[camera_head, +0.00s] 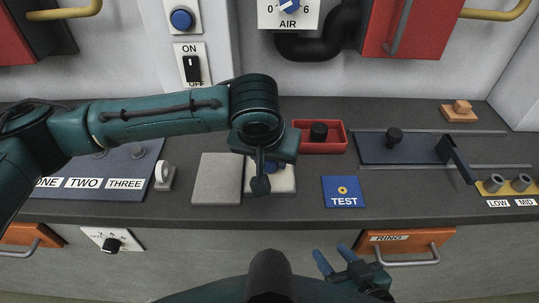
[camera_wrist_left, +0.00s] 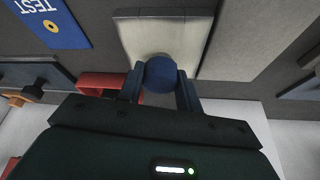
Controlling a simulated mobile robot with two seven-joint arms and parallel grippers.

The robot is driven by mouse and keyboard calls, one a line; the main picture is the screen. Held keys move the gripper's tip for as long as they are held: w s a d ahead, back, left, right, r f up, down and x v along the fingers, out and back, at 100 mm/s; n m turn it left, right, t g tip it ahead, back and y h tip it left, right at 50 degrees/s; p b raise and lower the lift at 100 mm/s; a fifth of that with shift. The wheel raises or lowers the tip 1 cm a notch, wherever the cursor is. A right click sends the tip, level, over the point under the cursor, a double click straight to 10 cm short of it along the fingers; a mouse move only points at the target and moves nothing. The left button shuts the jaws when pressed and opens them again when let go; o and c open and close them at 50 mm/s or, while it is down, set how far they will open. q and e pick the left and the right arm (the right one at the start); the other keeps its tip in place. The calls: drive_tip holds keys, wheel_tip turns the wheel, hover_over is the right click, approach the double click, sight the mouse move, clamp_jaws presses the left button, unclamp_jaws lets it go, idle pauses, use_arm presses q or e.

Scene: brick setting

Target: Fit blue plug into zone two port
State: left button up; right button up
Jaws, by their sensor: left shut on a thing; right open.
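The blue plug (camera_wrist_left: 160,74) shows as a round blue end between the two fingers of my left gripper (camera_wrist_left: 161,88) in the left wrist view. My left gripper (camera_head: 261,184) is shut on it over a pale square pad (camera_head: 285,182); I cannot tell whether the plug touches the pad. In the head view the gripper mostly hides the plug. The blue zone panel (camera_head: 120,167) with labels ONE, TWO (camera_head: 83,183) and THREE lies at the left; my left arm covers part of it, and the zone two port is not clear. My right gripper (camera_head: 337,262) is open and empty in front of the counter.
A grey square block (camera_head: 216,179) stands left of the pale pad. A red tray (camera_head: 334,146) holds a black knob. A blue TEST plate (camera_head: 343,191) lies to the right. A slider panel (camera_head: 415,150) is farther right.

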idle(0.3)
use_arm(q)
drive_tip(key=shift+p, duration=0.55)
idle(0.3)
drive_tip(key=shift+p, duration=0.5)
drive_tip(key=shift+f, duration=0.35)
drive_tip(key=shift+f+b, duration=0.3)
drive_tip(key=shift+f, duration=0.1)
drive_tip(key=shift+r, duration=0.15)
